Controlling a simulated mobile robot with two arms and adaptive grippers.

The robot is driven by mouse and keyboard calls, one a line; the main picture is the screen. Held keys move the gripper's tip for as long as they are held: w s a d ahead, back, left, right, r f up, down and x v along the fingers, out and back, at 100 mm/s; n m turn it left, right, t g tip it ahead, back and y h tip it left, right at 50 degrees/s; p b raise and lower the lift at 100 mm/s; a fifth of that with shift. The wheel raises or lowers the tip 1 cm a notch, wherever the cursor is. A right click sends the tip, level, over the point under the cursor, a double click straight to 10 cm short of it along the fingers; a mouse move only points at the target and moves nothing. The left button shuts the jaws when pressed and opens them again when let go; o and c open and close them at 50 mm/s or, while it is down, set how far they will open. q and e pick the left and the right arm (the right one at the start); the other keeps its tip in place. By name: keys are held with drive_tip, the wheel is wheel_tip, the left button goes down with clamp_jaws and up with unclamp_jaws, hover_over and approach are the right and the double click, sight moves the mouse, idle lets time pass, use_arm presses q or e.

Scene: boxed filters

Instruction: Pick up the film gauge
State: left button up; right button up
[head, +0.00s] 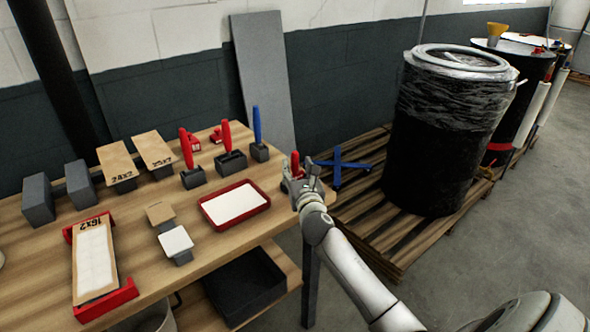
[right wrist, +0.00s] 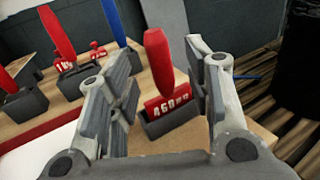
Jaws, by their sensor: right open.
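A red-handled gauge (right wrist: 159,62) with a red plate marked with white figures, seemingly 460, stands upright in a grey block (right wrist: 172,122) in the right wrist view. In the head view its red handle (head: 295,162) shows at the table's right corner, mostly hidden behind my gripper. My right gripper (head: 304,178) is open. In the right wrist view its fingers (right wrist: 165,85) stand on either side of the gauge, with gaps visible and nothing held. My left gripper is out of view.
Other red-handled tools (head: 186,148) and a blue-handled one (head: 257,126) stand in grey blocks on the wooden table (head: 150,213). A red-rimmed tray (head: 206,219) lies left of my gripper. A wrapped drum (head: 440,140) stands on a pallet (head: 385,235) to the right.

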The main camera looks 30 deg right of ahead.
sight(296, 163)
drive_tip(key=shift+x, duration=2.15)
drive_tip(key=shift+r, duration=0.1)
drive_tip(key=shift+c, duration=0.2)
clamp_jaws()
